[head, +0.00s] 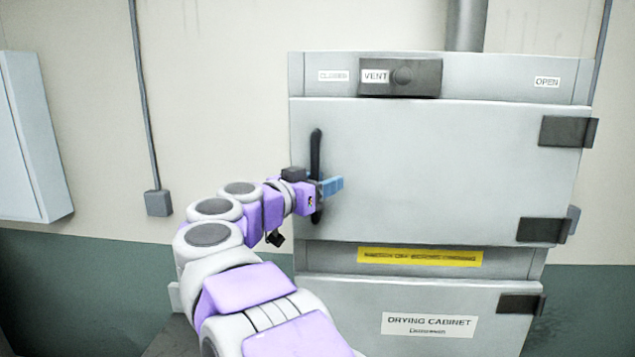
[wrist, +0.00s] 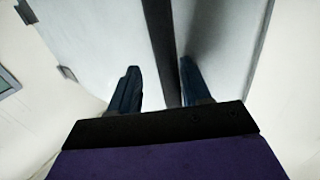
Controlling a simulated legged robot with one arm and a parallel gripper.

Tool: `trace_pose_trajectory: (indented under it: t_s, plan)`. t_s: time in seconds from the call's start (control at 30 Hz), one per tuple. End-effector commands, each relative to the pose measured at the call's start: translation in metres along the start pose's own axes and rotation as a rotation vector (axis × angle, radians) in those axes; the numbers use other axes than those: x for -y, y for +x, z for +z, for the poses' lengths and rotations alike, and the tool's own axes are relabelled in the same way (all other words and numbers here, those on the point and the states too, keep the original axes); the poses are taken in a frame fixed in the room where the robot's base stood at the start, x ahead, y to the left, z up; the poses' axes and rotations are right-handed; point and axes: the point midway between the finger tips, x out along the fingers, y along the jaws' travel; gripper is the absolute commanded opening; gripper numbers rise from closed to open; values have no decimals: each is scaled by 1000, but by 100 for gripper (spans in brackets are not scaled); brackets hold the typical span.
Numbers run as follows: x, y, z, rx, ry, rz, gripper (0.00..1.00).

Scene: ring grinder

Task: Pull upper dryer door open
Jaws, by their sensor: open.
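The upper dryer door (head: 440,165) is a pale grey panel that looks shut, with dark hinges on its right edge. Its black vertical bar handle (head: 316,150) is near the left edge. My gripper (head: 332,187) is at the handle's lower half, with blue fingers pointing at the door. In the wrist view the two blue fingers (wrist: 158,88) are apart, and the dark handle (wrist: 163,50) runs between them, closer to the right finger. I cannot tell whether either finger touches it.
A lower door (head: 350,305) labelled drying cabinet is below a yellow label strip (head: 420,257). A vent slider (head: 400,77) sits above the upper door. A grey wall box (head: 35,135) is at far left, and a conduit box (head: 158,203) is on the wall between.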

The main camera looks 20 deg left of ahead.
Motion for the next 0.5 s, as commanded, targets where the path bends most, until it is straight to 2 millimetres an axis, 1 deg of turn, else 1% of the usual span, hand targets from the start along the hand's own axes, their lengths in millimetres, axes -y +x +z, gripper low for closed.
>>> trace_pose_trajectory:
  t_s: [0.03,0.13,0.17,0.5]
  plan:
    - [2,-1,-3,-7,4,3,42]
    - [6,-4,-2,-8,0,1,42]
    - [7,-4,-1,-8,0,1,40]
    - [4,-4,-2,-7,0,-2,7]
